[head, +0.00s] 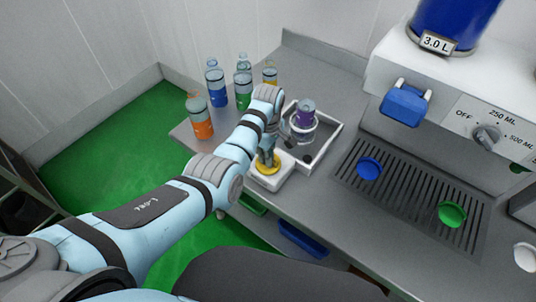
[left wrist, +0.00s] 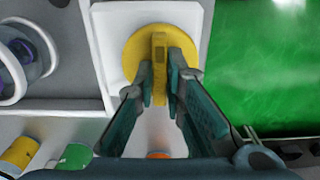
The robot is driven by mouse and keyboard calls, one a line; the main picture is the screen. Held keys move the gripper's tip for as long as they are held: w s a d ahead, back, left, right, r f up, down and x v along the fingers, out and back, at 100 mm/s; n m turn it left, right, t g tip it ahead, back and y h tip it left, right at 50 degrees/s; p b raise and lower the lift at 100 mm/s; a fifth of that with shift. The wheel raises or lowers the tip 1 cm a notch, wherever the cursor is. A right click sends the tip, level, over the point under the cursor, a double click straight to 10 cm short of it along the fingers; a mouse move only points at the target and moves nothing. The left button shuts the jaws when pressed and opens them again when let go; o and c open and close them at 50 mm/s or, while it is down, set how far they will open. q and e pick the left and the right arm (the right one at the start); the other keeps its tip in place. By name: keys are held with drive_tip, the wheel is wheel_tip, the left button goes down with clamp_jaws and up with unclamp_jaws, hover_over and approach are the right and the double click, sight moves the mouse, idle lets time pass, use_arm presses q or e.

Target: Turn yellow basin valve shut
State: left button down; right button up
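The yellow basin valve (head: 268,169) is a round disc with a raised bar handle, mounted on a white block at the front left of the white basin (head: 332,141). In the left wrist view, the valve (left wrist: 132,50) shows its bar handle running up and down the picture. My left gripper (head: 266,156) reaches down onto the valve from above. In the left wrist view, the fingers of the left gripper (left wrist: 160,72) lie on both sides of the bar and appear to touch it. My right gripper is not in view.
A purple-topped bottle (head: 306,110) stands in a clear ring holder in the basin. Several bottles, including an orange one (head: 201,125), stand at the counter's back left. A dispenser (head: 460,90) with a drip grate, a blue cap (head: 370,168) and a green cap (head: 452,214) is at right.

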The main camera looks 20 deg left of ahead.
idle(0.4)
use_arm(q)
drive_tip(key=m, duration=1.3)
drive_tip(key=shift+w+m, duration=0.1)
drive_tip(key=shift+m, duration=2.4)
drive_tip(key=c, duration=1.7)
unclamp_jaws()
drive_tip(key=shift+o, duration=0.2)
